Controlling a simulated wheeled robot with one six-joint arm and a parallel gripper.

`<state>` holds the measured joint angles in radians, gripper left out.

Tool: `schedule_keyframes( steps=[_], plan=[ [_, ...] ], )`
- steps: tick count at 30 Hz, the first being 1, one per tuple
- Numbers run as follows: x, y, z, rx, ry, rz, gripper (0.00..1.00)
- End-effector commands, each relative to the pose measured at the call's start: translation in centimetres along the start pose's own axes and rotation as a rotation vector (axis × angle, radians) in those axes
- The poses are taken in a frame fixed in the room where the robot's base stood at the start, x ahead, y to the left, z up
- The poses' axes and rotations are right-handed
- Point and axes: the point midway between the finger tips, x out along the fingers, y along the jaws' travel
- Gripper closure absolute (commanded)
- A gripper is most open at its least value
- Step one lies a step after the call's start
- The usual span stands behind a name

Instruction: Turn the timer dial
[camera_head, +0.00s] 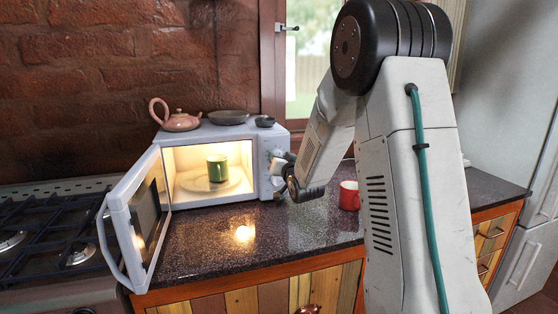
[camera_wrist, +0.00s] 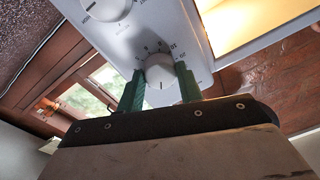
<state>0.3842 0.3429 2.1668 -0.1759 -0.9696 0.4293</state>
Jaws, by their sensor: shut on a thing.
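The white microwave (camera_head: 262,180) stands on the counter with its door (camera_head: 137,215) swung open to the left. Its inside is lit, and a green mug (camera_head: 217,168) stands on the glass plate (camera_head: 200,182). In the wrist view, the timer dial (camera_wrist: 159,71) is a round white knob with a numbered scale around it. My gripper (camera_wrist: 160,82) has one green finger on each side of the dial and is shut on it. In the head view my gripper (camera_head: 275,163) is at the control panel, mostly hidden by my wrist.
A second white knob (camera_wrist: 105,8) is on the same panel. A red mug (camera_head: 349,196) stands on the counter right of the microwave. A pink teapot (camera_head: 180,121) and dark bowls (camera_head: 228,117) sit on top. A gas hob (camera_head: 50,240) is at left. The counter front is clear.

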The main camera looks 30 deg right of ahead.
Motion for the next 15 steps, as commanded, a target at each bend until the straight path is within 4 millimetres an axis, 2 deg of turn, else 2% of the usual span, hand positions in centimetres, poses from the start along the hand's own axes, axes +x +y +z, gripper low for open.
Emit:
schedule_keyframes(
  steps=[9,10,11,12,15],
  plan=[
    [0.01,-0.01,-0.04,0.001,0.001,0.000,0.87],
    [0.01,-0.01,-0.04,0.001,0.001,0.000,0.56],
    [0.01,-0.01,-0.04,0.001,0.001,0.000,0.47],
    [0.01,-0.01,-0.04,0.000,0.001,0.000,0.42],
    [0.01,-0.01,-0.03,0.000,0.001,0.000,0.42]
  ],
)
